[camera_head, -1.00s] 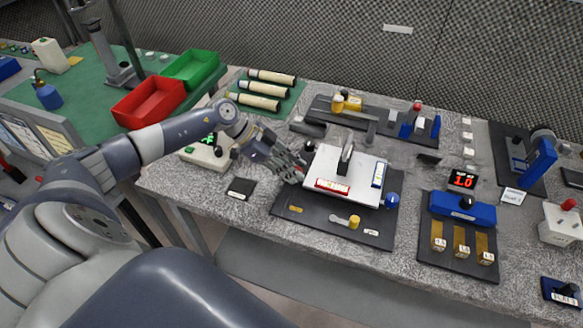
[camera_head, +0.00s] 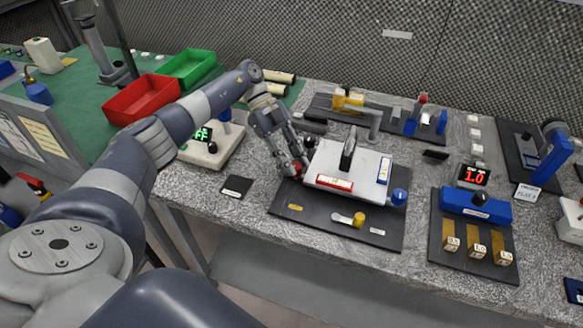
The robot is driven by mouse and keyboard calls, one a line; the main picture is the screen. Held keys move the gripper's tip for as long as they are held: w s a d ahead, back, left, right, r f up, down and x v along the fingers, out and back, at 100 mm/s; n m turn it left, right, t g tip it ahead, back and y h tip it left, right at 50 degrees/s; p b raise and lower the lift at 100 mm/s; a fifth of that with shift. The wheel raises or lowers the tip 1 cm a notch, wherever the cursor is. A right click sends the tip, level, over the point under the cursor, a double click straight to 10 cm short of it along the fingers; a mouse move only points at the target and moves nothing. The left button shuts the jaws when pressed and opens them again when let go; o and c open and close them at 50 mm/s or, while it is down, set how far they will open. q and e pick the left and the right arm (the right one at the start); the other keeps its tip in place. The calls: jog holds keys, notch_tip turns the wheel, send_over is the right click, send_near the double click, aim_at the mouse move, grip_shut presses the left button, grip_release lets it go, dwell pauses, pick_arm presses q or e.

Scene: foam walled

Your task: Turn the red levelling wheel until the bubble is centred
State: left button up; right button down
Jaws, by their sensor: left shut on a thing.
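The levelling platform is a white plate (camera_head: 368,160) on a dark base (camera_head: 325,226). The red levelling wheel (camera_head: 298,168) is at the plate's left edge, mostly hidden by my left gripper (camera_head: 293,170). That gripper reaches down from the upper left and is shut on the wheel. A red-framed vial (camera_head: 328,182) lies along the plate's front edge, and a blue-framed vial (camera_head: 384,170) along its right side. The bubbles are too small to make out. A dark upright handle (camera_head: 349,150) stands on the plate. My right gripper is not in view.
A blue knob (camera_head: 399,196) sits at the plate's right corner, and a yellow knob (camera_head: 358,219) on the base in front. A box with a green display (camera_head: 212,145) stands left of my gripper. A blue block (camera_head: 476,205) with brass pieces is at the right.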

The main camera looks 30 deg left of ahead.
pick_arm(q)
jog(key=shift+f+m+g+b, duration=0.1)
jog(key=shift+m+g+b, duration=0.3)
jog(key=shift+m+b, duration=0.2)
jog(key=shift+w, duration=0.1)
jog(key=o, duration=1)
jog(key=shift+o, duration=0.2)
